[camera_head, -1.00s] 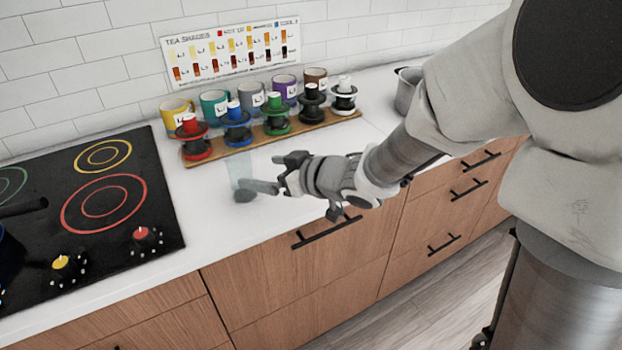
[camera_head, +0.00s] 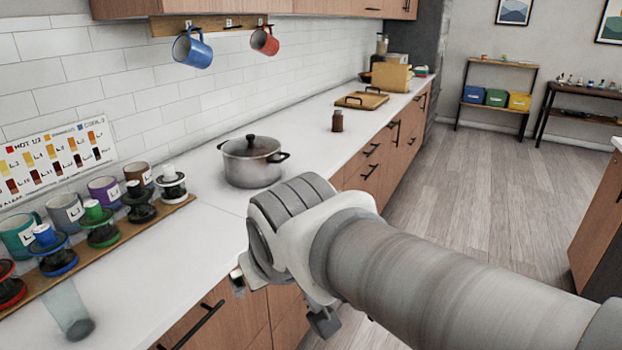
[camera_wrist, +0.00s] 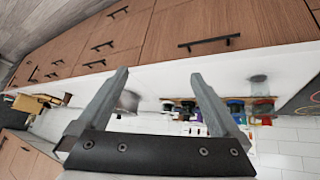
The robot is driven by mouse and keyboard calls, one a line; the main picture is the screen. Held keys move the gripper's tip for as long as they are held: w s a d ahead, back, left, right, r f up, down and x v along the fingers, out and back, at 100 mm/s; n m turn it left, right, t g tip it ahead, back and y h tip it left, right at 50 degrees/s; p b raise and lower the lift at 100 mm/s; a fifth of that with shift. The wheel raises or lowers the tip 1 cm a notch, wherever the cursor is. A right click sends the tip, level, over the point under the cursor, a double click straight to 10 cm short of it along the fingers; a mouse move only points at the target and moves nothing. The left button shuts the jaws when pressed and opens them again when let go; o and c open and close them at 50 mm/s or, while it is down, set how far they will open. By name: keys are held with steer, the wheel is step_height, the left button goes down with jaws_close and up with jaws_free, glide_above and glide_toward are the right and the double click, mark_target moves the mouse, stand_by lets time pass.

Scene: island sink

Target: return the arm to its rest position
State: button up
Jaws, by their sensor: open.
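My gripper (camera_head: 283,300) is open and empty in front of the counter's front edge in the head view, partly hidden by my wrist. In the wrist view, the two fingers of my gripper (camera_wrist: 160,75) stand wide apart with nothing between them. My arm reaches in from the lower right of the head view. The wrist view shows the kitchen upside down, with wooden drawers (camera_wrist: 210,20) at the top.
A lidded pot (camera_head: 252,165) stands on the white counter (camera_head: 215,215) beyond my gripper. A clear glass (camera_head: 68,305) stands near left. A wooden board (camera_head: 120,240) holds several coloured jars, with mugs behind. The floor (camera_head: 470,190) to the right is clear.

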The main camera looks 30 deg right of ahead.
steer(key=shift+g+y, duration=0.5)
steer(key=shift+g, duration=0.2)
steer(key=s, duration=0.3)
steer(key=s+a, duration=0.1)
steer(key=s, duration=0.1)
steer(key=shift+s+f, duration=0.25)
steer(key=shift+s, duration=0.05)
steer(key=shift+r, duration=0.1)
